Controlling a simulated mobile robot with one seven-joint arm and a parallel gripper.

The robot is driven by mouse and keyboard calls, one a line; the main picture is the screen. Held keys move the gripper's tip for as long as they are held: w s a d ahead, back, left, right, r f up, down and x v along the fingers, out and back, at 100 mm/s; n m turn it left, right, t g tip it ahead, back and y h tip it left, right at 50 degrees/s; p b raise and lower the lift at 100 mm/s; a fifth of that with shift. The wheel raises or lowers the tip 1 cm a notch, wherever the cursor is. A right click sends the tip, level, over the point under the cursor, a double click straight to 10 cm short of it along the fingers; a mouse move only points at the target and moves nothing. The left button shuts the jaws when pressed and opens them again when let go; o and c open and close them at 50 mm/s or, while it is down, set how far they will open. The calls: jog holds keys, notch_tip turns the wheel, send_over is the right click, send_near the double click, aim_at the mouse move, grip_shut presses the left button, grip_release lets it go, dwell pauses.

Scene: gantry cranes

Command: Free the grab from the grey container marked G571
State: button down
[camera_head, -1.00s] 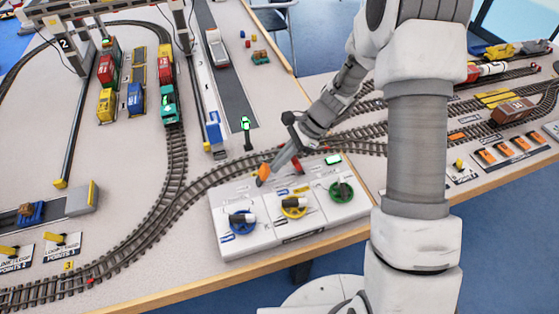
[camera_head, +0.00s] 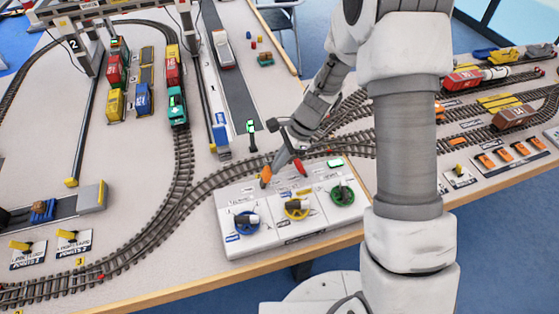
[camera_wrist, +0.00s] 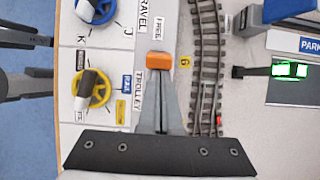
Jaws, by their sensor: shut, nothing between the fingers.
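The white control panel (camera_head: 270,232) has a blue knob (camera_head: 246,222), a yellow knob (camera_head: 297,208) and a green knob (camera_head: 342,193). My gripper (camera_head: 266,176) is shut and empty at the panel's far edge, behind the knobs. The yellow knob also shows in the wrist view (camera_wrist: 90,89). Crane 2 (camera_head: 82,48) stands at the upper left over coloured containers (camera_head: 116,72). I cannot read G571 on any, nor make out the grab.
Curved track (camera_head: 182,160) runs close behind the panel. A sign with a green light (camera_head: 250,127) stands behind the track, near the blue-ended post (camera_head: 220,138). More track and wagons (camera_head: 515,116) lie on the right. Bare table lies left of the panel.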

aim_at(266, 170)
jog(key=h+p, duration=0.1)
jog(key=a+r+h+p, duration=0.1)
jog(key=p, duration=0.1)
jog(key=shift+s+a+r, duration=0.25)
jog(key=shift+a, duration=0.05)
jog(key=shift+s+a+r+t+h+p, duration=0.15)
jog(key=shift+a+t+h+p, duration=0.3)
jog(key=shift+p, duration=0.75)
jog(key=shift+s+a+h+p, duration=0.15)
jog(key=shift+a+h+p, duration=0.45)
jog(key=shift+h+p, duration=0.5)
jog(key=shift+f, duration=0.3)
jog(key=shift+t, duration=0.25)
jog(key=shift+r+p, duration=0.75)
jog(key=shift+r, duration=0.1)
jog(key=shift+r, duration=0.1)
